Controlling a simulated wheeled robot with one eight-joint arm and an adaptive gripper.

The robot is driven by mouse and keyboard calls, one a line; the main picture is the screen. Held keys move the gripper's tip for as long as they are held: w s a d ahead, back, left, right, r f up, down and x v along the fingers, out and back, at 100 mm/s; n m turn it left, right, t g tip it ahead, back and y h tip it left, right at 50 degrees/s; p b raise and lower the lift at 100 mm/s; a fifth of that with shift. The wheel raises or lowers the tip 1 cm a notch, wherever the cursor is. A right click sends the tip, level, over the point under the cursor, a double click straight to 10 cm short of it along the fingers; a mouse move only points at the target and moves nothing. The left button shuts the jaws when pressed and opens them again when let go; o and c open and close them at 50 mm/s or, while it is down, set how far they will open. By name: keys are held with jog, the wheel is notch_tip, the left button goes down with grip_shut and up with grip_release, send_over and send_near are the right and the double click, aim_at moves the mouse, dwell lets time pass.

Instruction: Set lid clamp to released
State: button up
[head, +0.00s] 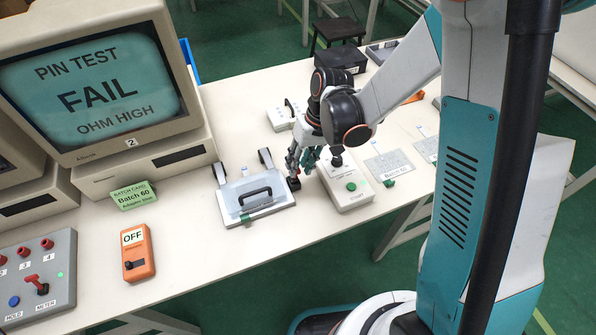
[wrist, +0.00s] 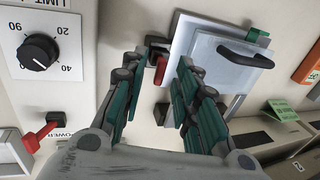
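A small red-tipped lever on a dark base, which looks like the lid clamp (wrist: 160,70), stands at the right edge of the lidded fixture (head: 232,202); in the head view its dark base (head: 294,184) shows beside my gripper. The fixture has a clear lid (wrist: 205,50) with a black handle, and the lid lies closed. My gripper (wrist: 168,64) is open, its teal fingers on either side of the red lever; I cannot tell whether they touch it. In the head view my gripper (head: 299,163) is low over the clamp and partly hides it.
Right of the gripper stands a pale box (head: 350,203) with a green START button. A knob (wrist: 40,52) and red POWER lever (wrist: 40,134) show left in the wrist view. A monitor (head: 90,85) reads PIN TEST FAIL. An orange OFF switch box (head: 137,245) stands front left.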

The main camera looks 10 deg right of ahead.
jog(key=shift+x, duration=1.1)
grip_shut()
jog(key=shift+b, duration=0.3)
jog(key=shift+w+d+f+y+b, duration=0.1)
jog(key=shift+d+f+y+b, duration=0.15)
jog(key=shift+y+b, duration=0.25)
jog(key=shift+d+f+g+y+b, duration=0.1)
jog(key=shift+d+g+y+b, duration=0.2)
jog(key=shift+y+b, duration=0.45)
